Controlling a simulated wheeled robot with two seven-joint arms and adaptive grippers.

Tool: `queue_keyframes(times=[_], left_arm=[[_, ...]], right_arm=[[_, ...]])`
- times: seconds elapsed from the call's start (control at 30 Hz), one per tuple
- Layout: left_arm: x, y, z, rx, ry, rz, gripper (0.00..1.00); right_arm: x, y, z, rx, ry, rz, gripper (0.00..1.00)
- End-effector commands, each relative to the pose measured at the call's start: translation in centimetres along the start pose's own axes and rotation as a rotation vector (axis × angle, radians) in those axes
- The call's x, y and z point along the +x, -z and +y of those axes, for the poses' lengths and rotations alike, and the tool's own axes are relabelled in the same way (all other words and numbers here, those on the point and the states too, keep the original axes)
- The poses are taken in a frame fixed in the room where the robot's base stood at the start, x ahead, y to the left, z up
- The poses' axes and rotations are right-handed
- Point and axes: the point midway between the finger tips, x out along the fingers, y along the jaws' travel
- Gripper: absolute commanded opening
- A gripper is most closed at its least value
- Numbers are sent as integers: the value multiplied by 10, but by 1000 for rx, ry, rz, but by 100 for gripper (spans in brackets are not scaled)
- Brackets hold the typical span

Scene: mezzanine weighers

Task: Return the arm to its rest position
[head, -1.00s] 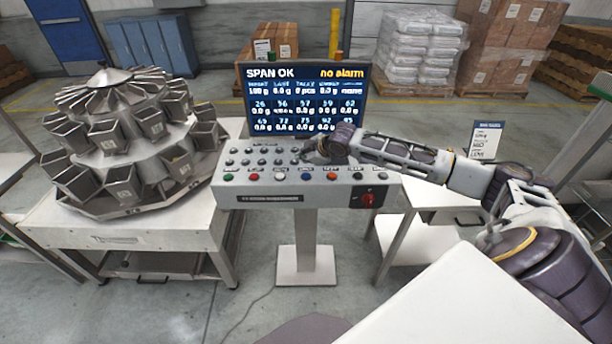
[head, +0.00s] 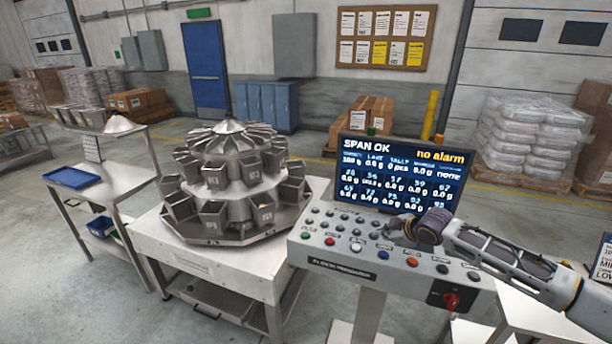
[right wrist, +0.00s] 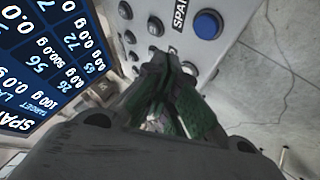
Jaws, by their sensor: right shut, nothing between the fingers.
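My right arm comes in from the right in the head view, with its gripper (head: 394,232) over the grey control panel (head: 330,241), near the rows of buttons. In the right wrist view the gripper's green-padded fingers (right wrist: 165,66) are shut and empty, close to the panel face beside a blue button (right wrist: 207,24). I cannot tell whether the fingertips touch the panel. The display (head: 400,175) behind the panel reads "SPAN OK" and "no alarm". My left gripper is not in view.
A multihead weigher (head: 232,185) stands on a steel table (head: 215,262) left of the panel. A red rotary switch (head: 451,301) is on the panel's front. A side table with a blue tray (head: 71,177) is at far left.

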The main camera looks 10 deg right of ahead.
Motion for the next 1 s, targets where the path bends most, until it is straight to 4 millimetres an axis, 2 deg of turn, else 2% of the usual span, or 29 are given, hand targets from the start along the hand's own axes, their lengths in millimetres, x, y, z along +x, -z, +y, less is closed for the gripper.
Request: queue_keyframes(times=[0.17, 0.27, 0.5, 0.7, 1.0], left_arm=[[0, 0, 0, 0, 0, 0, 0], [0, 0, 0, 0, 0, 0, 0], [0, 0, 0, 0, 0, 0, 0], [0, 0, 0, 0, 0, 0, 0], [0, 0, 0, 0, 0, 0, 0]], right_arm=[[4, 4, -17, 0, 19, 0, 0], [10, 8, -38, 2, 44, 0, 0], [19, 25, -112, 19, 117, -2, 0], [18, 36, -170, 50, 169, -11, 0], [4, 46, -240, 130, 216, -37, 0]])
